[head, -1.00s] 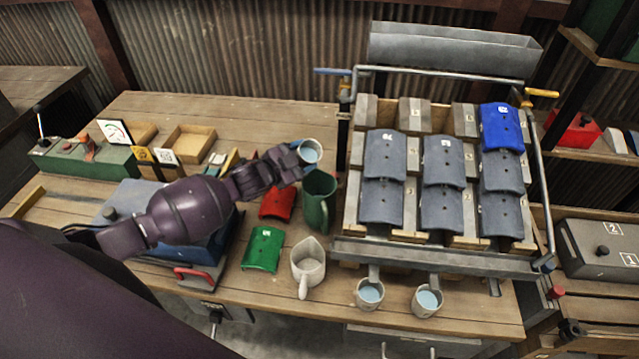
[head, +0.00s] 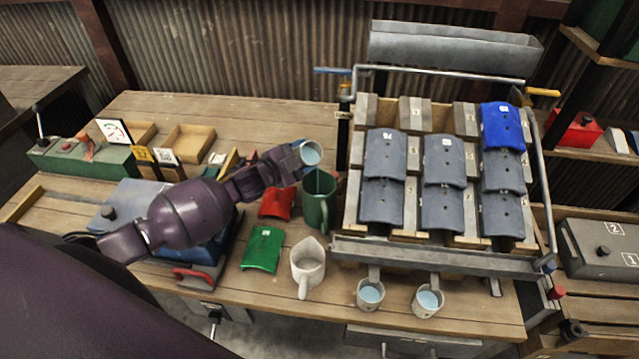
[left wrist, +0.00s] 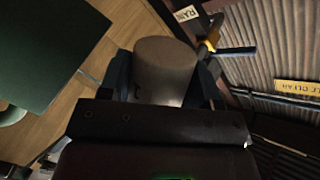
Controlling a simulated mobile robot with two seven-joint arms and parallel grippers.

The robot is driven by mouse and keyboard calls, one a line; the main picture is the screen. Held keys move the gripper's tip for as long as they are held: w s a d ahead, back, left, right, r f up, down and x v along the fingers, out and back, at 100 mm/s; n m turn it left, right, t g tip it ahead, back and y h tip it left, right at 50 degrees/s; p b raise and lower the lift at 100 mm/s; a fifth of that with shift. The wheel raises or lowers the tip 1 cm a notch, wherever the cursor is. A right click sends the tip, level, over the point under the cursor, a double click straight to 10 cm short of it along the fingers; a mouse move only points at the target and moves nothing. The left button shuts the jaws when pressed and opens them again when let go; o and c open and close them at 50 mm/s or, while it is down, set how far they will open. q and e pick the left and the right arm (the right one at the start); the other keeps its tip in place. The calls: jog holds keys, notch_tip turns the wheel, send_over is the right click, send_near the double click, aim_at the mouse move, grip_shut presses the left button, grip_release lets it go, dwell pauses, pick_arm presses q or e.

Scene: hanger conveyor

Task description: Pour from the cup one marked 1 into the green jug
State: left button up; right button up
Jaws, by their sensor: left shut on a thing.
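My left gripper (head: 286,165) is shut on a whitish cup (head: 310,153) with blue liquid in it. In the left wrist view the cup (left wrist: 166,68) sits between the two fingers, with a dark mark partly showing on its side. The cup is tilted above the green jug (head: 318,203), and a thin blue stream runs from its lip down into the jug's mouth. The jug stands upright on the bench; the liquid level inside is hidden. In the left wrist view a large dark green surface (left wrist: 45,50) fills the upper left. My right gripper is not in view.
A white jug (head: 307,266) stands just in front of the green jug. Two cups of blue liquid (head: 370,294) (head: 428,300) are at the rack's front edge. The rack (head: 440,250) of grey tiles is close on the right. Red (head: 277,202) and green (head: 263,249) tiles lie left of the jugs.

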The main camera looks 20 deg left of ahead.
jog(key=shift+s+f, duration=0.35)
pick_arm(q)
jog(key=shift+m, duration=0.4)
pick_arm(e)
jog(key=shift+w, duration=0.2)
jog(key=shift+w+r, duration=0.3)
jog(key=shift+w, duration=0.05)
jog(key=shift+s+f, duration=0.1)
pick_arm(q)
jog(key=shift+m+b, duration=0.4)
jog(key=shift+m, duration=0.2)
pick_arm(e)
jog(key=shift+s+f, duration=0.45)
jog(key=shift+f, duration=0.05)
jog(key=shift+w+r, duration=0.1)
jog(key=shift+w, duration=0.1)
